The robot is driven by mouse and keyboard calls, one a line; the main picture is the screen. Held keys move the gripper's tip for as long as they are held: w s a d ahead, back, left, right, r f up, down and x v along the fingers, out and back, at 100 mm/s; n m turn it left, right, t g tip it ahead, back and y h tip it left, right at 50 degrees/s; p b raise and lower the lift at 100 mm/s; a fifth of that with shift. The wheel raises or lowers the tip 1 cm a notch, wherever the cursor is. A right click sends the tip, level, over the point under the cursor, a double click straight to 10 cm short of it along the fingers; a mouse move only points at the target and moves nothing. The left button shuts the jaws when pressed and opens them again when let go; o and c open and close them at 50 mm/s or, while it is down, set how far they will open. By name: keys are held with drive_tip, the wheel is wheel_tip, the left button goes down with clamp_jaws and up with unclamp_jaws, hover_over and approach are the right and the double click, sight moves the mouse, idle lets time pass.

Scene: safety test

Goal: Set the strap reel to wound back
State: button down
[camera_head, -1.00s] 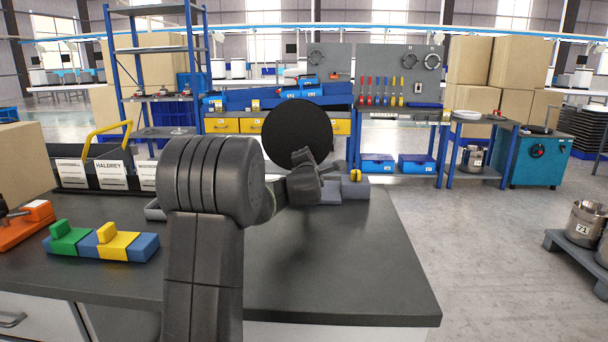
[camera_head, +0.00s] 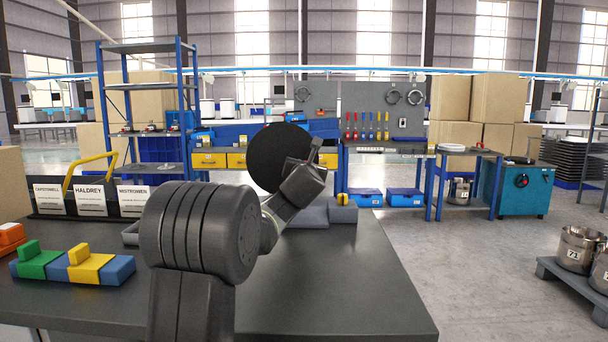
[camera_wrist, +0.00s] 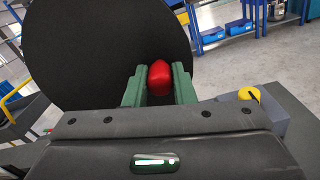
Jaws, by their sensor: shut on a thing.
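The strap reel (camera_head: 277,157) is a large black disc standing upright on a grey base (camera_head: 306,215) at the far end of the dark bench. It also fills the upper left of the wrist view (camera_wrist: 85,45). My gripper (camera_wrist: 158,87) has its green fingers on either side of a red knob (camera_wrist: 159,76) in front of the disc, and is shut on it. In the head view my gripper (camera_head: 306,178) is at the lower right of the disc, and the red knob is hidden.
A yellow knob (camera_head: 342,198) on a grey block (camera_head: 342,212) is right of the reel. Blue blocks with a green piece (camera_head: 35,262) and a yellow piece (camera_head: 88,266) lie at left. Labelled cards (camera_head: 90,199) stand behind. The bench's front right (camera_head: 350,300) is clear.

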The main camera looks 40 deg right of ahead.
drive_tip(key=shift+r+n, duration=0.45)
drive_tip(key=shift+n, duration=0.25)
drive_tip(key=c, duration=1.2)
unclamp_jaws()
drive_tip(key=shift+s, duration=0.1)
drive_tip(key=b+v, duration=0.2)
drive_tip(key=v, duration=1.1)
drive_tip(key=shift+s+a, duration=0.2)
drive_tip(key=shift+s, duration=0.05)
drive_tip(key=shift+w, duration=0.1)
